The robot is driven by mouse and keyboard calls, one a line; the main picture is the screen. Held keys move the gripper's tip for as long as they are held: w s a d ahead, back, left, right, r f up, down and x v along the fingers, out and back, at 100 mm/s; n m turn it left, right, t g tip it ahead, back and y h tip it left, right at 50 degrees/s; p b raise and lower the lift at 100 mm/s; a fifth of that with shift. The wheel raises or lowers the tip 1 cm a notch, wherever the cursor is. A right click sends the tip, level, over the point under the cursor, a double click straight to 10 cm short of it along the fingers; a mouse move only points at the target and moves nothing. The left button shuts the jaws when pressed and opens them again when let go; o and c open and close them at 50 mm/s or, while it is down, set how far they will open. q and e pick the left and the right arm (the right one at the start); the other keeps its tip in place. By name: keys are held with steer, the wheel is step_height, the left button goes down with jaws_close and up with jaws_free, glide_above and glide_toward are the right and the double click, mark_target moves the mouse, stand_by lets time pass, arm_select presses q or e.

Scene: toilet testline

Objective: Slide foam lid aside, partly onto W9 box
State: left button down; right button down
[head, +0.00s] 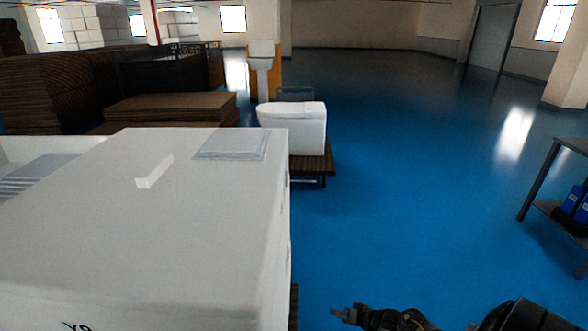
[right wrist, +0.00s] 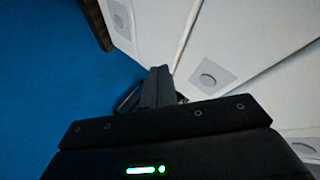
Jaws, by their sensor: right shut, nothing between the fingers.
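A large white block with a smooth flat top, seemingly the foam lid (head: 120,230) on a box, fills the lower left of the head view. I cannot make out a seam between lid and box. Dark lettering shows at its near bottom edge, cut off by the frame. My right gripper (head: 345,313) is low over the blue floor, to the right of the block and apart from it. It is shut and empty. In the right wrist view its fingers (right wrist: 157,85) point toward white panels (right wrist: 215,35) with grey oval marks. My left gripper is out of view.
A small white bar (head: 154,171) and a flat clear packet (head: 232,144) lie on the white top. A white open container (head: 15,150) is at the left. A white toilet (head: 300,122) stands on a pallet behind. A shelf (head: 570,145) stands right; the floor between is clear.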

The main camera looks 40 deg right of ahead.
mark_target(280, 181)
steer(key=w+d+r+m+t+y+p, duration=0.1)
steer(key=w+r+y, duration=0.15)
steer(key=r, duration=0.75)
steer(key=w+d+r+t+y+p, duration=0.15)
steer(key=w+r, duration=0.25)
steer(key=r, duration=0.5)
step_height(280, 181, up, 31)
steer(key=s+a+g+y+p, duration=0.2)
steer(key=g+y+p, duration=0.15)
steer(key=y, duration=0.35)
steer(key=p+x, duration=0.5)
steer(key=x, duration=0.6)
steer(key=shift+w+a+f, duration=0.15)
steer(key=shift+w+a, duration=0.1)
steer(key=shift+w, duration=0.15)
steer(key=shift+w+a+f, duration=0.15)
steer(key=shift+w+a, duration=0.2)
steer(key=shift+a, duration=0.15)
